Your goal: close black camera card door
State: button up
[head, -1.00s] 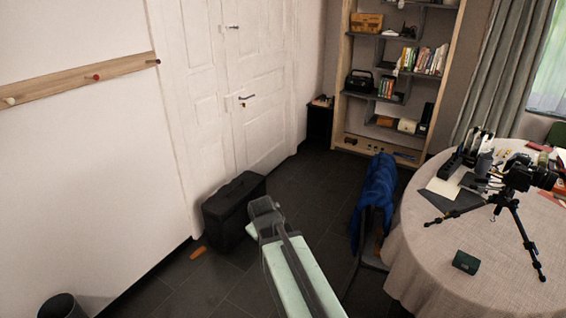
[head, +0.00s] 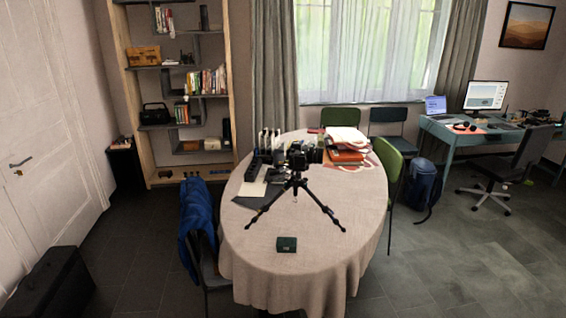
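A black camera (head: 304,155) sits on a black tripod (head: 296,192) that stands upright on an oval table with a pale cloth (head: 262,262). The camera is small in the head view, and I cannot make out its card door or whether that door is open. My gripper is not in the head view now.
A small dark green box (head: 286,244) lies at the table's near edge. A black case (head: 50,285) is at lower left. Dark floor (head: 460,265) at right is open.

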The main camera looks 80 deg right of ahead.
aim_at(299, 160)
jog(key=u, duration=0.1)
jog(key=k, duration=2.15)
jog(key=z, duration=0.7)
jog(key=i, duration=0.85)
jog(key=u, duration=0.1)
